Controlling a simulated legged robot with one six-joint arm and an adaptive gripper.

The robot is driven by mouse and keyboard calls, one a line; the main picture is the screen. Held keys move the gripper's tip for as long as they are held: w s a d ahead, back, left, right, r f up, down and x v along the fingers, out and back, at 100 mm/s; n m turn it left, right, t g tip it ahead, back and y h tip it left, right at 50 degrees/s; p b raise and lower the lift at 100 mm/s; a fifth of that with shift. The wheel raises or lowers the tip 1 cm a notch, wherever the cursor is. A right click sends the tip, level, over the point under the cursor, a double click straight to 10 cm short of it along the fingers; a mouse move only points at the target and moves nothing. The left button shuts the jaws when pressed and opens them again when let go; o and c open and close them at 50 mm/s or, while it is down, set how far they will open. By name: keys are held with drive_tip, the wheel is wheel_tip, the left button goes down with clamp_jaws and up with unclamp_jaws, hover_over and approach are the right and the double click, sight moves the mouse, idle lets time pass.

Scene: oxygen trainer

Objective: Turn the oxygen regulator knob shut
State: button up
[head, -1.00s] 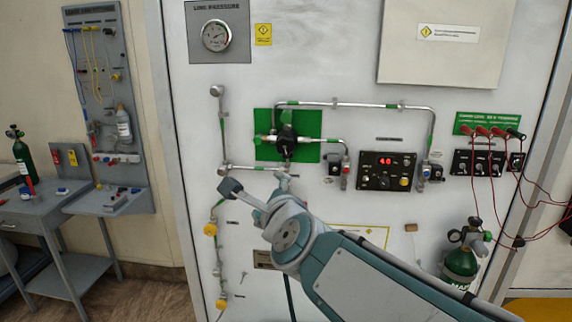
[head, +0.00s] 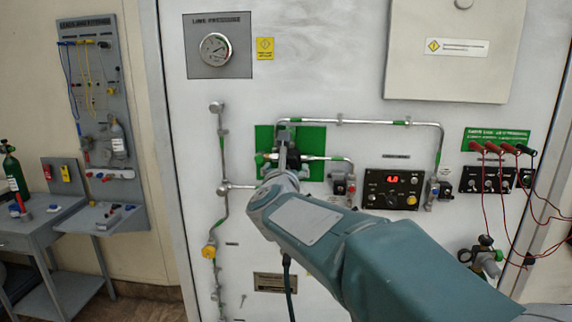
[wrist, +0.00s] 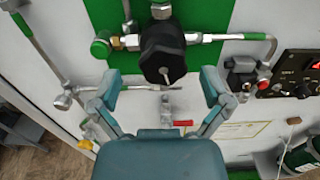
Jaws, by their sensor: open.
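The regulator knob (wrist: 162,50) is black and lobed, with a small pale mark on its face. It sits on a metal pipe in front of a green panel (wrist: 222,16). In the wrist view my gripper (wrist: 161,88) is open and empty, its two fingers spread left and right just below the knob in the picture. I see no contact between them, and the exact depth gap is hard to tell. In the head view my gripper (head: 284,148) is in front of the green panel (head: 315,136) and hides most of the knob (head: 293,161).
A small green knob (wrist: 100,48) is left of the black one, and a red-handled valve (wrist: 180,123) is below. A black control box (head: 392,189) is at the right. Pipes run close around the panel. A pressure gauge (head: 214,48) is at the upper left.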

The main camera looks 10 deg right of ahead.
drive_tip(key=shift+x, duration=1.3)
drive_tip(key=shift+d, duration=0.1)
drive_tip(key=shift+s, duration=0.1)
drive_tip(key=c, duration=1.2)
drive_tip(key=shift+n, duration=0.3)
